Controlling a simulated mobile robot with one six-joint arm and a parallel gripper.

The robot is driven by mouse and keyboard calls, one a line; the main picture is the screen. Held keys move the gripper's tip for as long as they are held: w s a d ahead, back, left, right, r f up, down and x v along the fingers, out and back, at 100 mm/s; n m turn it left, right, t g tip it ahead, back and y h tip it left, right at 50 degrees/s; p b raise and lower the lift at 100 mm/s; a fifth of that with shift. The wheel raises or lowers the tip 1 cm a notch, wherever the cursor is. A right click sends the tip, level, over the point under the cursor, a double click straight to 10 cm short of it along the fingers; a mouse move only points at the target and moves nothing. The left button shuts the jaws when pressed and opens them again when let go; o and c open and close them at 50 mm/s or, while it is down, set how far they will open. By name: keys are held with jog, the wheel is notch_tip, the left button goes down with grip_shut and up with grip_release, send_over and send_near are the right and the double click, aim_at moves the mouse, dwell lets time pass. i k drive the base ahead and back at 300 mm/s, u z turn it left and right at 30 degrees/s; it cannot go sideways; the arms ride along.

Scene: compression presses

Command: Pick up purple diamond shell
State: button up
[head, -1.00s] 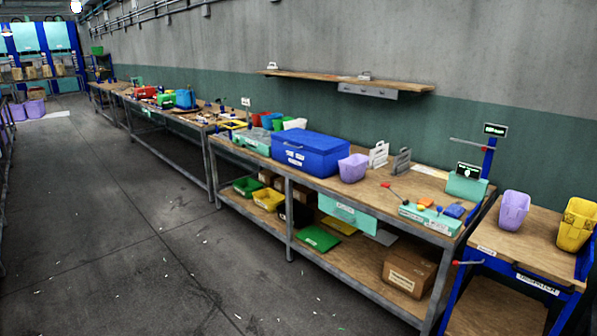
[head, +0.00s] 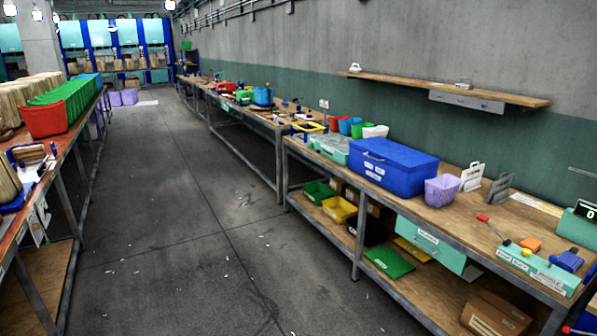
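I cannot make out a purple diamond shell for certain. A light purple bin (head: 442,190) stands on the right workbench, just right of the blue box (head: 393,165). Light purple crates (head: 123,97) rest on the floor far down the aisle, too small to tell in detail. My gripper is not in view.
The right workbench (head: 470,235) runs along the wall, with a teal tray (head: 540,270) at its near end. A left workbench (head: 62,165) carries a red bin (head: 45,118) and several green bins (head: 68,98). The grey aisle floor (head: 200,240) between them is clear apart from small scraps.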

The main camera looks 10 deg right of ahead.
aim_at(440, 192)
jog(key=u, duration=0.45)
jog(key=i, duration=2.35)
jog(key=z, duration=0.4)
jog(key=i, duration=0.75)
jog(key=z, duration=0.85)
jog(key=i, duration=0.6)
jog(key=z, duration=0.3)
